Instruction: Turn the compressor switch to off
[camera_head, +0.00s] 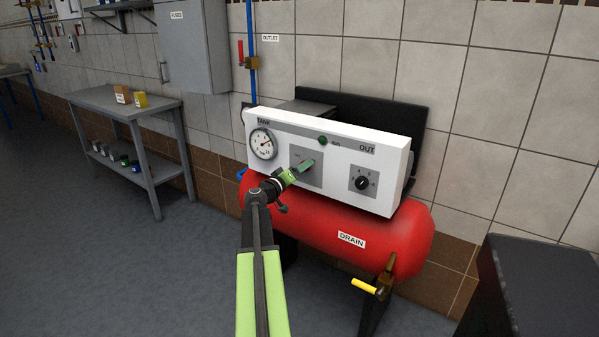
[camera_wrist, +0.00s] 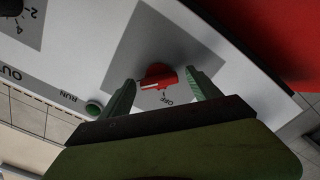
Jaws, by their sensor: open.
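The compressor switch is a red knob (camera_wrist: 160,75) on a grey plate of the white panel (camera_head: 380,150). A white mark shows on the knob's left side in the wrist view, and the word OFF sits just below the knob, toward the right. My gripper (camera_head: 305,166) is at the panel front, in front of the grey plate (camera_head: 309,177); it hides the knob in the head view. In the wrist view my gripper (camera_wrist: 162,84) is open, with one green finger on each side of the knob. Gaps show between the fingers and the knob.
A green RUN lamp (camera_head: 322,140) sits above the plate, a TANK gauge (camera_head: 263,144) to the left and a black OUT dial (camera_head: 362,183) to the right. The red tank (camera_head: 330,222) is below, with a yellow DRAIN handle (camera_head: 365,286). A dark box (camera_head: 540,285) stands at lower right.

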